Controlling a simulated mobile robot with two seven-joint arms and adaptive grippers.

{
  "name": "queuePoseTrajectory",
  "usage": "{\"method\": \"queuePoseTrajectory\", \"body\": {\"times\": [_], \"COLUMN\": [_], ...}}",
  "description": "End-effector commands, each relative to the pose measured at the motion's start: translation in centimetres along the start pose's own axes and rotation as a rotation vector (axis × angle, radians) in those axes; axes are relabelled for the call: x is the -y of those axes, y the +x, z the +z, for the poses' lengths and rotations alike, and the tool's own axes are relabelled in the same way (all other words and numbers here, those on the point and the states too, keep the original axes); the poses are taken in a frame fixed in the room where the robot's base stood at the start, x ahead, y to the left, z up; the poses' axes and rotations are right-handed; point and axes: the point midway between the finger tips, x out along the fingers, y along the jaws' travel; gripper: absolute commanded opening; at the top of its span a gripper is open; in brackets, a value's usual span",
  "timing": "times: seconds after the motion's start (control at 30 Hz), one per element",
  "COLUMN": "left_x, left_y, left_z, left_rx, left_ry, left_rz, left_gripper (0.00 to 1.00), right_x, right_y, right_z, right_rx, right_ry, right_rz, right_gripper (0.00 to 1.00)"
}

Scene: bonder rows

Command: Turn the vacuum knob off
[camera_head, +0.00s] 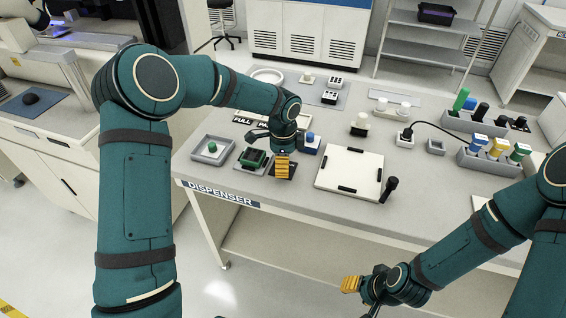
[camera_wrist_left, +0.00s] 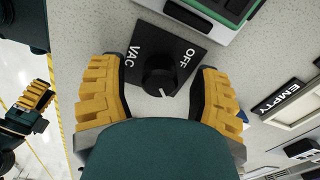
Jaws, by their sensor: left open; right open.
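The vacuum knob (camera_wrist_left: 160,72) is round and black, on a black plate (camera_wrist_left: 143,38) lettered VAC at the left and OFF at the right in the left wrist view. A short white mark shows at the knob's lower edge in that view. My left gripper (camera_wrist_left: 160,78) is open, its yellow ribbed fingers on either side of the knob with gaps. In the head view, my left gripper (camera_head: 283,165) is over the plate (camera_head: 292,172) and hides the knob. My right gripper (camera_head: 362,286) is open and empty, off the table's front edge.
A green part on a tray (camera_head: 253,160) stands close left of the plate. A blue-topped block (camera_head: 310,142) is close behind to the right. A white board (camera_head: 349,174) and an upright black handle (camera_head: 389,189) are further right. The table (camera_head: 240,184) is bare along its front edge.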

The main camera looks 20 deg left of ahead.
Motion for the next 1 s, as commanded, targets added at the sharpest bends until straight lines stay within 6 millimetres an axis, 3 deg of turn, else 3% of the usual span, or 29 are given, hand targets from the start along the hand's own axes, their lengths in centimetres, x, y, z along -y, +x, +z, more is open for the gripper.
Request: {"method": "queuePoseTrajectory", "body": {"times": [0.13,0.3,0.73,1.0], "left_x": [-0.01,-0.01,-0.01,-0.02], "left_y": [-0.02,-0.03,-0.03,-0.04], "left_z": [0.01,0.01,0.07,0.05], "left_rx": [0.000,0.000,0.001,0.002], "left_ry": [0.000,-0.001,-0.040,-0.201], "left_rz": [0.000,0.000,0.001,0.000], "left_gripper": [0.62,0.02,0.00,0.00], "right_x": [0.01,0.00,0.01,0.05], "right_y": [-0.01,-0.01,-0.04,-0.13], "right_z": [-0.01,-0.01,0.00,0.01], "right_rx": [0.000,0.000,0.000,0.001], "right_ry": [0.000,0.000,0.000,0.000], "right_rz": [0.000,0.000,0.000,0.000], "right_gripper": [0.47,0.47,0.47,0.47]}}
